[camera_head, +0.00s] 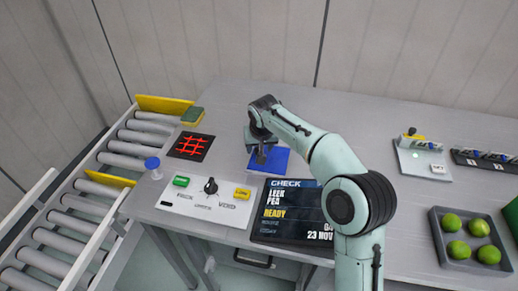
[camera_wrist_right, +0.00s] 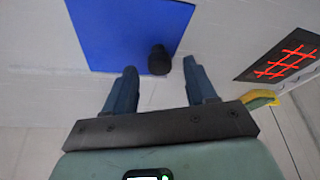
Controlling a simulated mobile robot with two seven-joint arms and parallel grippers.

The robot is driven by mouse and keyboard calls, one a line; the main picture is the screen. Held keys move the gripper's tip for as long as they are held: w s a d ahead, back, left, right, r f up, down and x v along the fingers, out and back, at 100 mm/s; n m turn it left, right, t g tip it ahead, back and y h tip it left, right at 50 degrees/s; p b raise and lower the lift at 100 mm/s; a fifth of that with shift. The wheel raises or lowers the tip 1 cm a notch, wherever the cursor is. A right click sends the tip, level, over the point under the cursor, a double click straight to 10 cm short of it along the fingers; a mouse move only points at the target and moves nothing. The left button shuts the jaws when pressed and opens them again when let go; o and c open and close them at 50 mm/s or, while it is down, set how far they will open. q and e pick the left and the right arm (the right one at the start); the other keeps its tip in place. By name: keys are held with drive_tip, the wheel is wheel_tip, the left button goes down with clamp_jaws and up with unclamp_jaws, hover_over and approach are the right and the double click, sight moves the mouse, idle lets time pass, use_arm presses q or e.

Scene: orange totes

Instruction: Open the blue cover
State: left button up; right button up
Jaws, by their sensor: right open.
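The blue cover (camera_head: 270,160) is a flat blue square on the grey table, behind the control panel and the screen. It also fills the upper middle of the right wrist view (camera_wrist_right: 120,35), with a black knob (camera_wrist_right: 159,60) at its edge. My right gripper (camera_head: 262,153) is over the cover in the head view and hides part of it. In the wrist view my right gripper (camera_wrist_right: 163,85) is open, its two fingers apart on either side of the knob. I cannot tell whether the fingers touch it. My left gripper is not in view.
A control panel (camera_head: 200,207) with a black dial and a dark screen (camera_head: 290,225) lie at the front edge. A black pad with a red grid (camera_head: 191,146) is left of the cover. A roller conveyor (camera_head: 85,215) is far left. A tray of green fruit (camera_head: 440,240) is right.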

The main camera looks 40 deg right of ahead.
drive_tip(key=shift+w+d+f, duration=0.2)
drive_tip(key=shift+w+f, duration=0.1)
drive_tip(key=shift+f, duration=0.35)
clamp_jaws()
drive_tip(key=s+d, duration=0.2)
drive_tip(key=s, duration=0.1)
drive_tip(key=s+d+b, duration=0.1)
drive_tip(key=s+d, duration=0.1)
drive_tip(key=s, duration=0.1)
drive_tip(key=s+d, duration=0.3)
drive_tip(key=shift+b, duration=0.3)
unclamp_jaws()
drive_tip(key=shift+w, duration=0.1)
